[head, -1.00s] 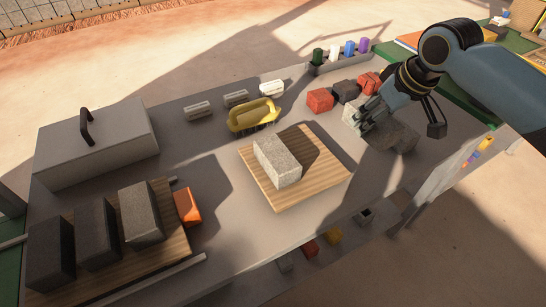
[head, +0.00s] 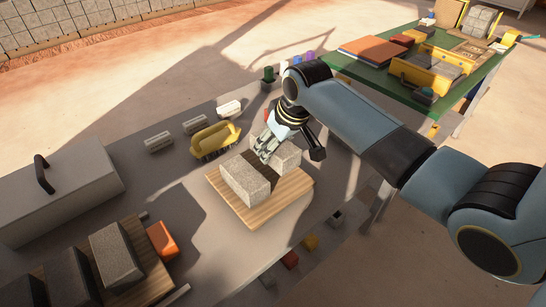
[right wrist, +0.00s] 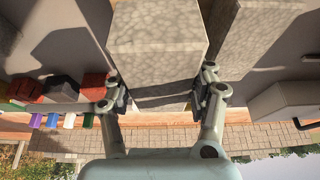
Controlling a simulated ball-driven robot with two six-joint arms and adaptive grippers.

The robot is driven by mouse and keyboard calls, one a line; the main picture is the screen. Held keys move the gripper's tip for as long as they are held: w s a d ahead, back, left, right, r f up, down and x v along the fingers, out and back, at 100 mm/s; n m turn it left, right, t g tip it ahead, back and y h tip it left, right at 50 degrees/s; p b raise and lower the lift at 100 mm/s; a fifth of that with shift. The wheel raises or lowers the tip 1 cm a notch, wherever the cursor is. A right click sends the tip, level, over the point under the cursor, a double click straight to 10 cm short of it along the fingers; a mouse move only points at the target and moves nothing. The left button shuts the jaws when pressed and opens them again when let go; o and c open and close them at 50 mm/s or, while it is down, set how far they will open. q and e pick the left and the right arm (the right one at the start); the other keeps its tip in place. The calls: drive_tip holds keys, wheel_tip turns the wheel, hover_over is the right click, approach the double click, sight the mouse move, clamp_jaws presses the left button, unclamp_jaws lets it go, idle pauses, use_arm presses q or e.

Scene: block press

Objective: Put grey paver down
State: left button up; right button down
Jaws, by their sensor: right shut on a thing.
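My right gripper (head: 266,149) is shut on a speckled grey paver (head: 289,156), over the far right part of a wooden board (head: 272,209). I cannot tell whether this paver touches the board. In the right wrist view the fingers (right wrist: 164,92) clasp the held paver (right wrist: 156,58) on both sides. Another grey paver (head: 244,184) lies on the board to its left, with a dark shadowed gap between them. That second paver (right wrist: 248,38) also shows to the right in the right wrist view. My left gripper is out of view.
A yellow brush-like tool (head: 214,142) and pale small blocks (head: 158,143) lie behind the board. A grey lidded box (head: 58,195), an orange block (head: 162,241) and a rack with several pavers (head: 118,256) are at left. A green table (head: 375,80) stands behind my right arm.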

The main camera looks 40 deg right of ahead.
drive_tip(key=shift+w+a+f, duration=0.1)
drive_tip(key=shift+w+a, duration=0.05)
drive_tip(key=shift+a, duration=0.05)
drive_tip(key=shift+f, duration=1.95)
drive_tip(key=c, duration=0.7)
unclamp_jaws()
drive_tip(key=shift+f, duration=0.2)
